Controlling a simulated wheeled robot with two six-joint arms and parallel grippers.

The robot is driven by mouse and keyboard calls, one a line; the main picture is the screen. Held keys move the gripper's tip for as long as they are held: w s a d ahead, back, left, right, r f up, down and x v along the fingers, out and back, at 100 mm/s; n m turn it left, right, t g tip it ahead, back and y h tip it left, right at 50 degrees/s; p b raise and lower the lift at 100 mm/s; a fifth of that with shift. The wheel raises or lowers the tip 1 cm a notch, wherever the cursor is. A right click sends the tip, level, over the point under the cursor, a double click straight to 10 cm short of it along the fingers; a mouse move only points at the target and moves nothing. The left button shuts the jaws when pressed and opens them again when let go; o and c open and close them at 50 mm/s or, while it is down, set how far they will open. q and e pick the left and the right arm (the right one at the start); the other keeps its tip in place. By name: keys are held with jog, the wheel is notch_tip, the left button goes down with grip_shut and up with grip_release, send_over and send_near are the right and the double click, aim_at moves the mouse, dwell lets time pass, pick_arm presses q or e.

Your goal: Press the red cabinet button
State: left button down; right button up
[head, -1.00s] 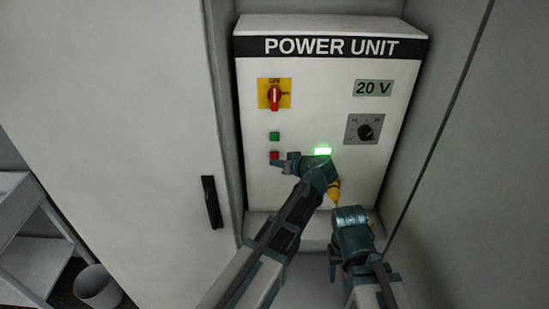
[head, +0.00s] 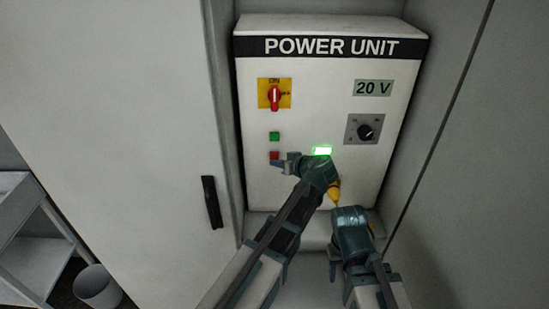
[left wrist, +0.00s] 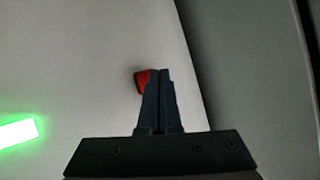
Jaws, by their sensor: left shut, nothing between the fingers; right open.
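The red button (head: 274,155) sits on the white power unit's front (head: 310,95), just below the green button (head: 274,136). My left gripper (head: 279,163) is shut and empty, with its tips right at the lower edge of the red button. In the left wrist view the red button (left wrist: 142,80) shows beside the closed fingertips (left wrist: 160,73), which hide part of it. I cannot tell whether the tips touch it. My right gripper (head: 333,263) is open, low in front of the unit and away from the buttons.
A red rotary switch on a yellow plate (head: 275,95) is above the buttons. A lit green lamp (head: 322,150), a black knob (head: 365,131) and a 20 V display (head: 373,88) are to the right. A cabinet door with a black handle (head: 212,202) stands at left.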

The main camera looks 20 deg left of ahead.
pick_arm(q)
jog(key=shift+w, duration=0.1)
dwell(0.7)
jog(key=shift+w+a, duration=0.1)
jog(key=shift+w, duration=0.2)
jog(key=shift+w+a, duration=0.15)
jog(key=shift+w, duration=0.35)
dwell(0.7)
jog(key=shift+s, duration=0.1)
jog(key=shift+s+d, duration=0.25)
jog(key=shift+s, duration=0.6)
jog(key=s, duration=0.2)
jog(key=s+d, duration=0.1)
jog(key=s, duration=0.1)
jog(key=shift+s+d, duration=0.2)
jog(key=shift+s, duration=0.15)
dwell(0.7)
